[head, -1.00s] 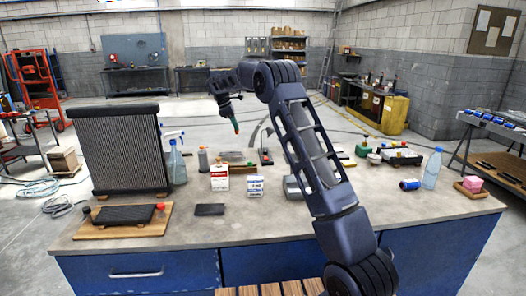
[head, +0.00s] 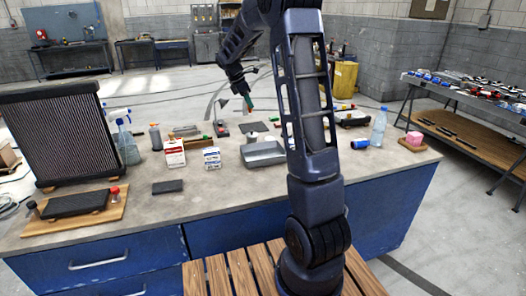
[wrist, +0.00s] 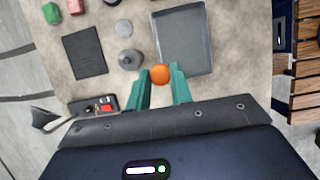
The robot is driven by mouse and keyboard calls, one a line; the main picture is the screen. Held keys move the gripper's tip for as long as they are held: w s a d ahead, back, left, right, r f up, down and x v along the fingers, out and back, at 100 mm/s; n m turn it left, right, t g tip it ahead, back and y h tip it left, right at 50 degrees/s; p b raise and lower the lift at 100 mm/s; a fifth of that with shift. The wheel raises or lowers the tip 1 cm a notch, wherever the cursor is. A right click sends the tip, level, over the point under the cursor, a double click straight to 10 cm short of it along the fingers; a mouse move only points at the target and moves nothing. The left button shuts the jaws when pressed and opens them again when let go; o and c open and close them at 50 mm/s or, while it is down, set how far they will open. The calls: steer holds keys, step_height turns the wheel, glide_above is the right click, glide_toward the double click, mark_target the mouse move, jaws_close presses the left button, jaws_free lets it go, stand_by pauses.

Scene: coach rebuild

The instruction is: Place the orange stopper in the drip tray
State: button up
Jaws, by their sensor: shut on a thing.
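The orange stopper (wrist: 160,75) is pinched between the green fingertips of my gripper (wrist: 161,88) in the wrist view. In the head view my gripper (head: 250,104) hangs above the far side of the bench, and the stopper is too small there to make out clearly. The drip tray (head: 264,160) is a shallow grey rectangular pan on the bench, nearer than the gripper and just left of my arm. It also shows in the wrist view (wrist: 184,38), empty, beyond the fingertips and a little to the right.
A dark mat (wrist: 85,52) and a grey round-topped item (wrist: 127,57) lie beside the tray in the wrist view. Red-and-white (head: 174,153) and blue-and-white (head: 212,158) boxes stand left of the tray. A clear bottle (head: 379,127) and blue can (head: 360,144) stand to the right.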

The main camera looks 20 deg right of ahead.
steer(key=s+d, duration=0.4)
steer(key=s, duration=0.1)
glide_above(262, 157)
step_height(262, 157, down, 21)
stand_by(0.5)
steer(key=shift+f, duration=0.15)
steer(key=o, duration=0.9)
steer(key=shift+a, duration=0.1)
